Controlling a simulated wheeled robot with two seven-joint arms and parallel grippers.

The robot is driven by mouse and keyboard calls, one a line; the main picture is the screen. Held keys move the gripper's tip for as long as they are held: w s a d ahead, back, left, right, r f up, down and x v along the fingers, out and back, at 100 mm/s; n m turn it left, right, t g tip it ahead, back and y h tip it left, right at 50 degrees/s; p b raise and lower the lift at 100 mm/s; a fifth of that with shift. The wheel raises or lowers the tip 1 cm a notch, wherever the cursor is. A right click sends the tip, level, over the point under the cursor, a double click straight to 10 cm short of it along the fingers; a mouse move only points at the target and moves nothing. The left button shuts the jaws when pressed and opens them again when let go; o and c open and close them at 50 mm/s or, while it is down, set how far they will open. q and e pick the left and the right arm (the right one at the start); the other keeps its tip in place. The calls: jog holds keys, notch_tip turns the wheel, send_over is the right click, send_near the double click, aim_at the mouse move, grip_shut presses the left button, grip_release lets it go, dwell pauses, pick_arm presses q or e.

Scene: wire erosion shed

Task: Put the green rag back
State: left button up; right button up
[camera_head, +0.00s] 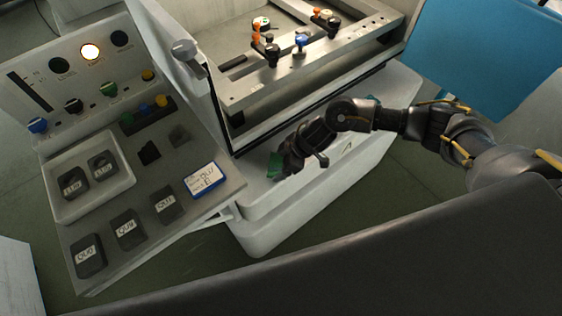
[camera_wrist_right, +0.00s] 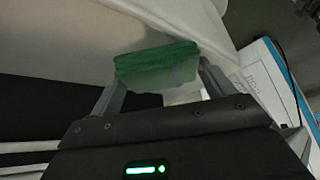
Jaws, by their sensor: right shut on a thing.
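The green rag (camera_wrist_right: 157,64) is a small folded block between the two fingers of my right gripper (camera_wrist_right: 160,85) in the right wrist view. My right gripper is shut on it. In the head view the rag (camera_head: 274,165) shows as a green patch at the tip of my right gripper (camera_head: 281,167), by the white machine's front ledge below the work tank. Whether the rag touches the ledge I cannot tell. My left gripper is not in view.
A sloped control panel (camera_head: 210,165) with knobs, dark labelled blocks and a blue-edged card (camera_head: 204,180) stands left of my right gripper. The tank (camera_head: 240,103) behind holds a metal frame with several clamps. A blue panel (camera_head: 485,50) is at the upper right.

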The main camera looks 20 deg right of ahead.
jog(key=shift+f, duration=0.2)
jog(key=o, duration=0.9)
jog(key=shift+d+r, duration=0.2)
jog(key=shift+r, duration=0.3)
jog(key=v, duration=1.1)
jog(key=shift+r+p, duration=0.2)
jog(key=shift+p, duration=0.15)
jog(key=shift+s, duration=0.1)
